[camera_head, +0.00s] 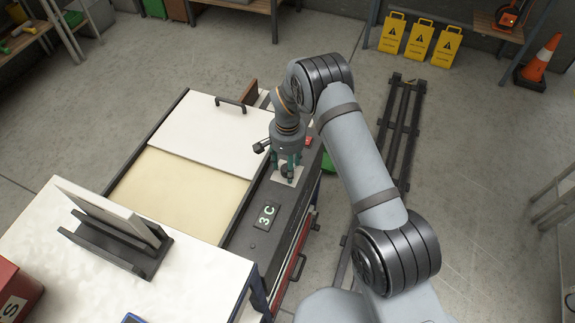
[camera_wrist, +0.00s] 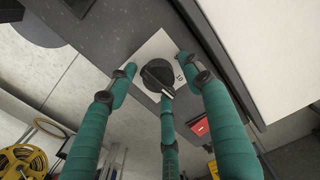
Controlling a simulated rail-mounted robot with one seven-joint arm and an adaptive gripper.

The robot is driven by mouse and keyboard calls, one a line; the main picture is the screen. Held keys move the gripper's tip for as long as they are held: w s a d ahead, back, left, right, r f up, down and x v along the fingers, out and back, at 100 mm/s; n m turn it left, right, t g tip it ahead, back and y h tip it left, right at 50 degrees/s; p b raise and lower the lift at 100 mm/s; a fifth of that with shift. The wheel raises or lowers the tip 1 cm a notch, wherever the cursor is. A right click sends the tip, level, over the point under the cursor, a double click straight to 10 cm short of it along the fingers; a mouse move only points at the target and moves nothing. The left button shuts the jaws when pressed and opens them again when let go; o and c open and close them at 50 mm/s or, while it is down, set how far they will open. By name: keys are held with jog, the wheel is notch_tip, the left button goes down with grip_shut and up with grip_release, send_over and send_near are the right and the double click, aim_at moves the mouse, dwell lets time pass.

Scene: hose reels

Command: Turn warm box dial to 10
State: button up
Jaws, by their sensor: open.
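The dial (camera_wrist: 157,75) is a round black knob on a pale square plate (camera_wrist: 140,84), with a printed 10 (camera_wrist: 180,78) to its right in the wrist view. A small light mark shows at the knob's lower right edge; I cannot tell whether it lines up with the 10. My gripper (camera_wrist: 156,66) is open, its green fingers spread around the dial. Contact cannot be made out. In the head view my gripper (camera_head: 287,166) points down over the plate (camera_head: 297,177) on the warm box's dark side strip (camera_head: 257,240), largely hiding the dial.
A 3C label (camera_head: 267,215) lies on the strip nearer the camera. A white table with a dark rack (camera_head: 115,247) stands front left. Something red (camera_wrist: 199,126) lies beside the fingers.

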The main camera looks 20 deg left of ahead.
notch_tip(320, 180, up, 12)
dwell(0.6)
notch_tip(320, 180, down, 2)
jog(key=n+b, duration=0.2)
jog(key=b, duration=0.2)
jog(key=shift+a+f+n+b, duration=0.1)
jog(key=shift+f+n+b, duration=0.1)
jog(key=shift+n+b, duration=0.45)
notch_tip(320, 180, down, 10)
jog(key=shift+r+p, duration=0.15)
jog(key=shift+p, duration=1.05)
jog(key=c, duration=0.3)
